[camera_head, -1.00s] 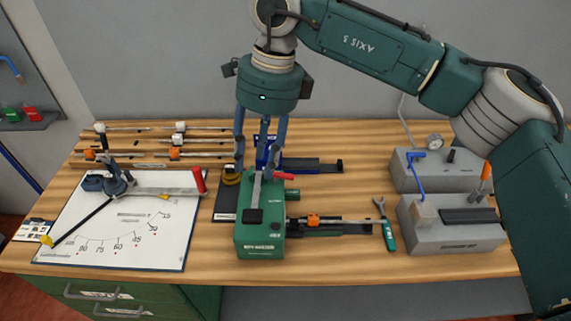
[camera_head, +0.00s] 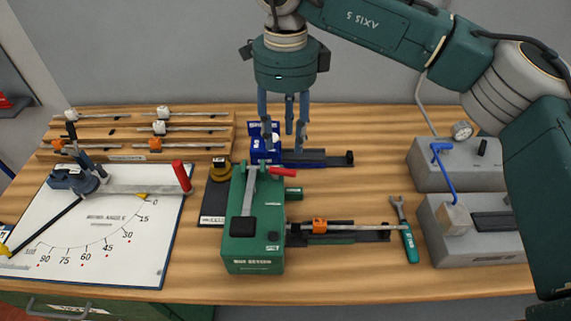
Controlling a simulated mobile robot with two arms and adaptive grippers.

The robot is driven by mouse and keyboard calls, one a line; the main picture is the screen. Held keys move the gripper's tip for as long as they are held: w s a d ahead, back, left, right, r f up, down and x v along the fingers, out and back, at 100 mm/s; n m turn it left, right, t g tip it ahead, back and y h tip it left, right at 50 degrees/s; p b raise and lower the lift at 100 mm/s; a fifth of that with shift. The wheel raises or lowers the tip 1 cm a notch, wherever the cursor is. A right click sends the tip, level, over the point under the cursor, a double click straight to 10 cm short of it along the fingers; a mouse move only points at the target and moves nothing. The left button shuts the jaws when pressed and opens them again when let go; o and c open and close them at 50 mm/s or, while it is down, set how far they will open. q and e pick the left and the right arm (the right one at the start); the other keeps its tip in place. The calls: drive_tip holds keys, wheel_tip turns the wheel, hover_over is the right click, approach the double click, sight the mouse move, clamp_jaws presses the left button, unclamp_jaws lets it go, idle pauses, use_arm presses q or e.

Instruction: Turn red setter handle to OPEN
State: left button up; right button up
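A short red handle (camera_head: 283,171) sticks out to the right from the top rear of the green box-shaped machine (camera_head: 252,262). A grey metal lever (camera_head: 248,195) with a black block lies along the machine's top. My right gripper (camera_head: 285,148) hangs with its fingers pointing down, behind the machine, near the blue device (camera_head: 316,157). Any OPEN mark is too small to read. My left gripper is not in view.
A white angle board (camera_head: 105,235) with a red-gripped arm (camera_head: 182,176) lies left. A wooden rod rack (camera_head: 135,145) stands behind it. A wrench (camera_head: 406,232) and grey fixtures (camera_head: 470,248) are right. Bare table (camera_head: 370,185) shows in between.

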sight(286, 170)
drive_tip(key=f+p, duration=0.1)
drive_tip(key=f, duration=0.2)
drive_tip(key=f+p, duration=0.1)
drive_tip(key=f, duration=0.5)
drive_tip(key=shift+s+p, duration=0.3)
drive_tip(key=shift+p, duration=0.1)
clamp_jaws()
drive_tip(key=b, duration=0.1)
drive_tip(key=n+b, duration=0.1)
drive_tip(key=b, duration=0.1)
drive_tip(key=shift+w+f, duration=0.25)
drive_tip(key=shift+f, duration=0.1)
drive_tip(key=shift+d+r+n+b, duration=0.1)
drive_tip(key=shift+r+n+b, duration=0.05)
drive_tip(key=shift+n+b, duration=0.5)
drive_tip(key=shift+r, duration=0.2)
